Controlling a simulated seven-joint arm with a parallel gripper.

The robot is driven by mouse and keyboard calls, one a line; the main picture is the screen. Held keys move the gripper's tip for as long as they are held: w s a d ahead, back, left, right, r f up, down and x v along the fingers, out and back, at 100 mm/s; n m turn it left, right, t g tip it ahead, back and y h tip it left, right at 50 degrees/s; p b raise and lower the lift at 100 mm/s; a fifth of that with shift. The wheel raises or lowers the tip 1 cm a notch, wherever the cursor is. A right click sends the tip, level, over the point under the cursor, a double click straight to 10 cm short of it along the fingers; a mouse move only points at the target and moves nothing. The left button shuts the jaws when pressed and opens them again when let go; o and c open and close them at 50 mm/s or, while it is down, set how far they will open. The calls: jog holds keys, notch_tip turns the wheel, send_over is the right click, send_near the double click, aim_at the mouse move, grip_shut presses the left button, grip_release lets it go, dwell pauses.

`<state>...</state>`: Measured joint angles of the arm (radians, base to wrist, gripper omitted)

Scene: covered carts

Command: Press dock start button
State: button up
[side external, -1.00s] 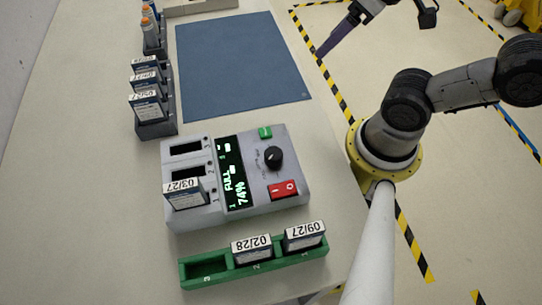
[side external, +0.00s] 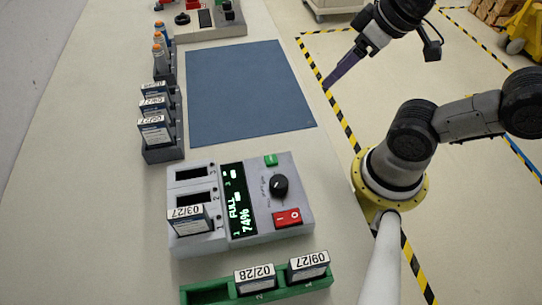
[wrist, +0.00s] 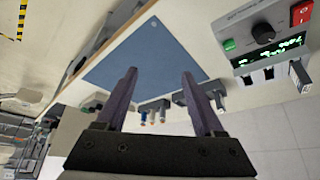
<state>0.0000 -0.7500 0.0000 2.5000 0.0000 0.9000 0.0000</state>
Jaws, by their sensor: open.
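The grey dock (side external: 240,246) lies on the table with a lit display (side external: 238,208) reading FULL and 74%. A small green button (side external: 271,160) sits at its far edge, a black knob (side external: 279,186) and a red rocker switch (side external: 287,217) nearer. A battery pack marked 03/27 (side external: 187,219) stands in one slot; two other slots are empty. My gripper (side external: 327,84) is off the table's right side, beyond the dock and apart from it. In the wrist view my gripper (wrist: 158,74) is open and empty, with the green button (wrist: 229,45) to its right.
A blue mat (side external: 250,95) lies beyond the dock. A grey rack (side external: 163,150) of packs and orange-capped bottles (side external: 159,50) stand at left. A green tray (side external: 215,298) with packs 02/28 (side external: 255,278) and 09/27 (side external: 308,266) is nearest. Another device (side external: 205,20) is at the far end.

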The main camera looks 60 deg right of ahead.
grip_shut()
dwell(1.5)
